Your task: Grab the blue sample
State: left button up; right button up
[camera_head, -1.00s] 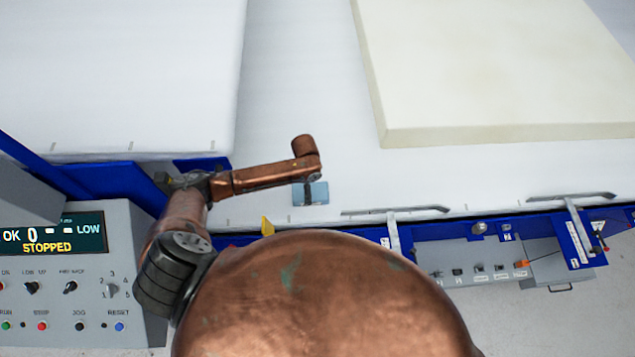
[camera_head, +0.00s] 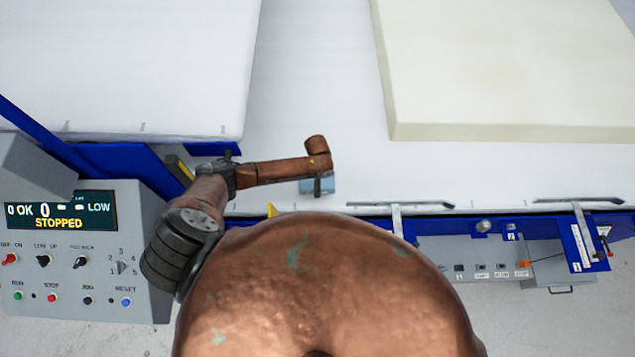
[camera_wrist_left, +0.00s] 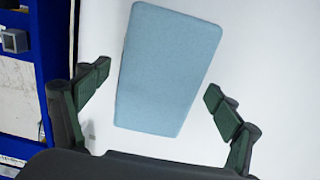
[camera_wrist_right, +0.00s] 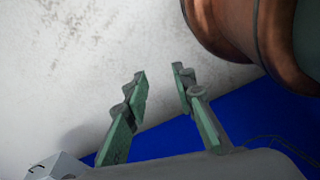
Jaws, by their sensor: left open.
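The blue sample (camera_wrist_left: 165,70) is a light blue rectangular block lying on the white surface. It sits near the front edge in the head view (camera_head: 328,186), partly covered by my left wrist. My left gripper (camera_wrist_left: 158,95) is open above it, with fingers apart on either side of the sample's near part in the left wrist view. I see no finger clearly touching the block. My right gripper (camera_wrist_right: 160,75) shows only in its own wrist view, open and empty, with a gap between its green pads.
A big cream foam slab (camera_head: 510,75) lies at the back right, and a white block (camera_head: 115,65) at the left. A control panel (camera_head: 85,250) reading STOPPED stands at lower left. Blue rails with metal brackets (camera_head: 400,206) line the front edge. The white surface (camera_head: 310,70) between the slabs is clear.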

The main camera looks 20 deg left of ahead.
pick_arm(q)
jog(key=c, duration=1)
jog(key=shift+r, duration=0.1)
